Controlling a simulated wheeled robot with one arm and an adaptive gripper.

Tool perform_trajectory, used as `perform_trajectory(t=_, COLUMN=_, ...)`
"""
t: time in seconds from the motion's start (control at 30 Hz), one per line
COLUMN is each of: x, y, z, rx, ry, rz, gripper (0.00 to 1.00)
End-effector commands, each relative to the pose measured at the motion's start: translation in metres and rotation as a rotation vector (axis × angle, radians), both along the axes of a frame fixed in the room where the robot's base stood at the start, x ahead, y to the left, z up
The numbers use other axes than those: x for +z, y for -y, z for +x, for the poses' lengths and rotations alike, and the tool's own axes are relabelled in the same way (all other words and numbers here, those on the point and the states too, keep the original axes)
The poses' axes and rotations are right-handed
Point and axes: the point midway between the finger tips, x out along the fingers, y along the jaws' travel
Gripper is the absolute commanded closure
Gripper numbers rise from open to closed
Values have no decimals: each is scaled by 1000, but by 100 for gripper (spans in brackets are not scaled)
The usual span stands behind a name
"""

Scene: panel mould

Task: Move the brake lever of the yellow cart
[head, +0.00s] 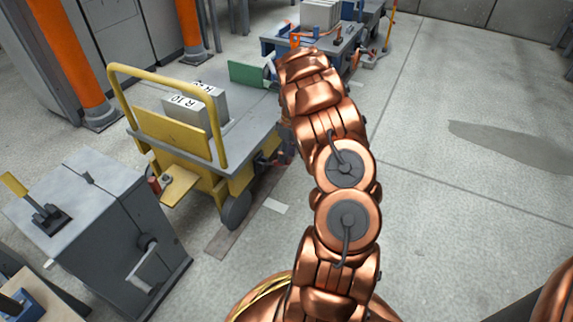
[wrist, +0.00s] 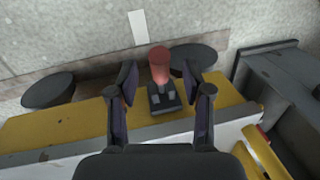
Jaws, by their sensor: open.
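The yellow cart (head: 240,172) stands left of my arm in the head view, with a grey deck and a yellow tube handle. In the wrist view the brake lever (wrist: 159,66) has a red knob on a dark base on the yellow edge of the cart (wrist: 75,124). My gripper (wrist: 160,80) is open over it, one finger on each side of the lever in the picture. I see gaps between the fingers and the knob; the depth between them is hard to tell.
A grey cabinet (head: 115,215) with a yellow-handled lever stands left of the cart. Boxes (head: 190,107) and a green panel (head: 247,74) are on the deck. A bench (head: 330,55) stands behind my arm. The floor (head: 440,200) at right is clear.

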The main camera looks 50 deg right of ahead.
Motion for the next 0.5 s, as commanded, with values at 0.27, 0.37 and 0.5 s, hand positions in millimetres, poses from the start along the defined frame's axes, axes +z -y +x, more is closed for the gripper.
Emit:
perform_trajectory(t=0.27, x=-36, y=-5, z=-2, rx=-1, ry=0, rz=-1, gripper=50)
perform_trajectory(t=0.37, x=-38, y=-6, z=-1, rx=0, ry=0, rz=-1, gripper=50)
perform_trajectory(t=0.5, x=-38, y=-6, z=-1, rx=0, ry=0, rz=-1, gripper=50)
